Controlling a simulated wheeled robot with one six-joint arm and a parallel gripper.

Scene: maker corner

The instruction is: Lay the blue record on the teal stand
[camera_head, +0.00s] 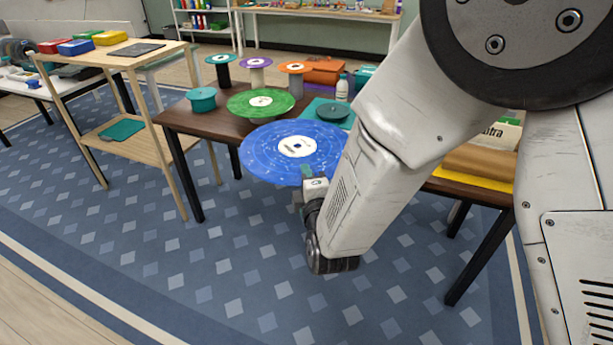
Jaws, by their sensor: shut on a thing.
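The blue record (262,150), with a white label, is held out level in front of the dark wooden table by my gripper (307,174). My gripper is shut on the record's near edge; the fingertips are partly hidden. A short teal round piece (202,97) sits nearer, at the table's left edge. I cannot tell for sure which of these is the teal stand.
A green record (243,103) lies just behind the blue one. Purple-topped (254,62) and orange-topped (295,67) stands are beside the tall teal one. A white bottle (342,88) and a dark teal disc (333,112) are to the right. A wooden shelf rack (165,125) stands left.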

